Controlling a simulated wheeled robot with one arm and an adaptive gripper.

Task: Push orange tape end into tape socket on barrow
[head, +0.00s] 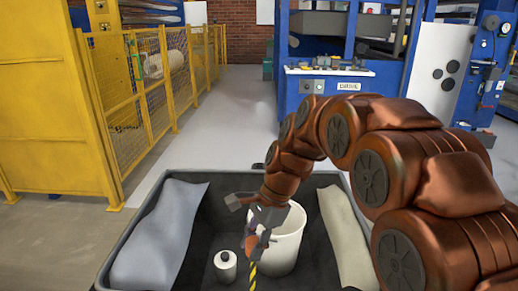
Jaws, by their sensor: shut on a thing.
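My gripper (259,236) hangs over the dark barrow (133,227), in front of the white bucket. It is shut on a small orange piece (251,246), which looks like the orange tape end. A yellow and black striped strip (253,275) runs down from just below it to the picture's bottom edge. The fingers partly cover the orange piece, and its exact contact with the strip is too small to tell. I cannot make out the tape socket on the barrow.
The barrow holds a grey-blue sack (160,235) at left, a white bottle (225,266), a white bucket (288,243) and a cream sack (345,235) at right. Beyond are a yellow fence (153,85) and a blue machine (325,85), with clear floor (232,115) between them.

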